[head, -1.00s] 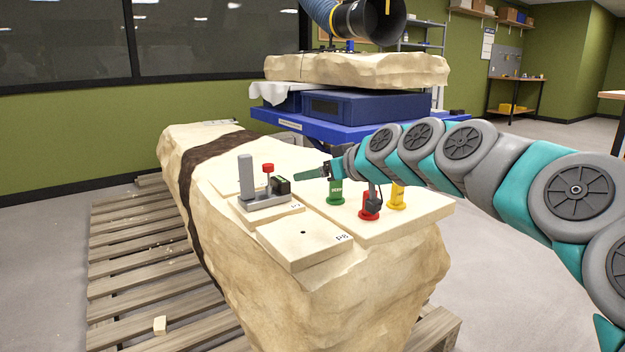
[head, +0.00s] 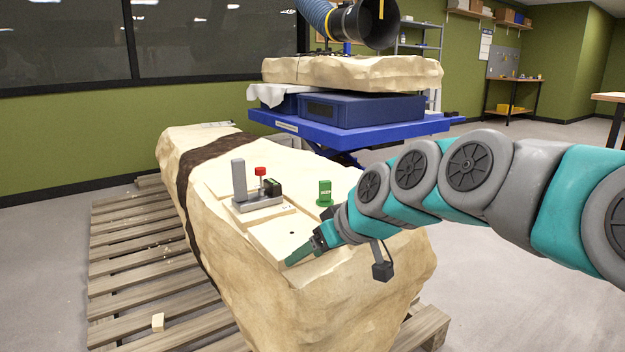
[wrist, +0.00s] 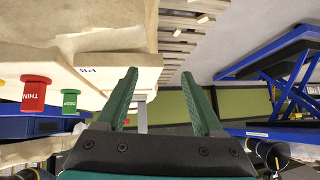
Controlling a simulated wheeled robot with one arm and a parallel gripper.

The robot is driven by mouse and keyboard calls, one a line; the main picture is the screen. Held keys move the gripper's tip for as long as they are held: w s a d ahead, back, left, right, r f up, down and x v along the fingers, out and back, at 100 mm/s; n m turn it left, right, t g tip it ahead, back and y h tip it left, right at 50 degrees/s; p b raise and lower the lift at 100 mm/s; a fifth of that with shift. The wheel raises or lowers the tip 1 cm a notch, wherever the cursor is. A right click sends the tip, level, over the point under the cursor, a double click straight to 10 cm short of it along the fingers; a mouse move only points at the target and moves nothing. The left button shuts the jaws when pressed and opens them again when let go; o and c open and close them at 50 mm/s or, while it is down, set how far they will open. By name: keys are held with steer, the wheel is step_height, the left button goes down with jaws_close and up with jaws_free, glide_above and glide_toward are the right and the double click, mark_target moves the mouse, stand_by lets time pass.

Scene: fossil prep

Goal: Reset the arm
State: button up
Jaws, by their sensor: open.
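My gripper (head: 300,256) is in front of the rock block (head: 275,290), at the near edge of the pale front plate (head: 272,234). In the wrist view its two green fingers (wrist: 158,75) stand wide apart with nothing between them. I cannot tell whether the fingertips touch the plate. My arm comes in from the right across the block's right side. The green DEEP peg (head: 325,192) stands behind my wrist. The wrist view shows a red THIN peg (wrist: 35,92) and the green DEEP peg (wrist: 70,101).
A grey fixture (head: 258,210) with an upright post and a red knob (head: 260,171) stands behind the front plate. The block rests on a wooden pallet (head: 130,270). A blue lift table (head: 350,130) with another slab and a hose (head: 365,22) is behind. Floor at right is clear.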

steer(key=s+d+f+m+g+h+p, duration=0.1)
steer(key=s+d+f, duration=0.3)
steer(key=s, duration=0.6)
steer(key=s+d+f+m+g+h+p, duration=0.1)
steer(key=s+d+f+m+g+h, duration=0.2)
steer(key=s, duration=0.8)
steer(key=s+d+f+m+g+h+p, duration=0.1)
steer(key=s+d+f+m+g+h, duration=0.1)
steer(key=s+d+f, duration=0.5)
steer(key=s+d+m+g, duration=0.1)
steer(key=s, duration=0.2)
steer(key=shift+s+d+g+h+p, duration=0.25)
steer(key=shift+s+g+h+p, duration=0.05)
steer(key=shift+s+p, duration=0.05)
